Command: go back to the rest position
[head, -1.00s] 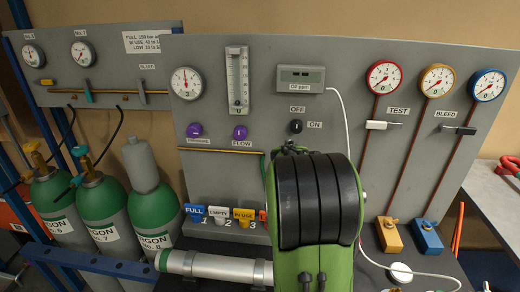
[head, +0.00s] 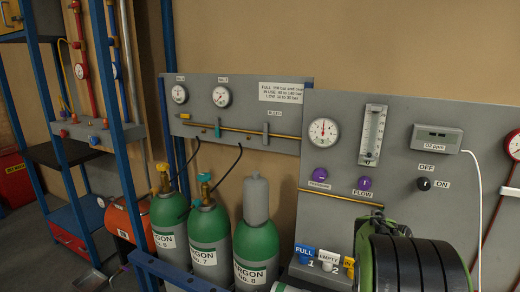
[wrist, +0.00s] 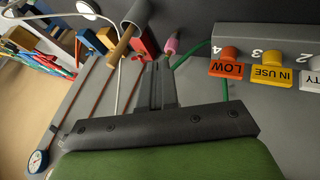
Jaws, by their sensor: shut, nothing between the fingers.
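My gripper (wrist: 162,68) shows in the wrist view as dark fingers close together, shut with nothing between them. It points toward the top of the picture, over the grey bench surface. A pink-tipped thing (wrist: 171,46) and a green hose (wrist: 190,55) lie just beyond the fingertips; I cannot tell the exact gap. In the head view, my green and black arm fills the lower right corner, in front of the gauge panel (head: 292,170). My gripper is hidden or out of frame there.
Argon bottles (head: 207,238) stand left of the panel behind a blue rail (head: 165,268). A blue rack (head: 107,100) stands farther left.

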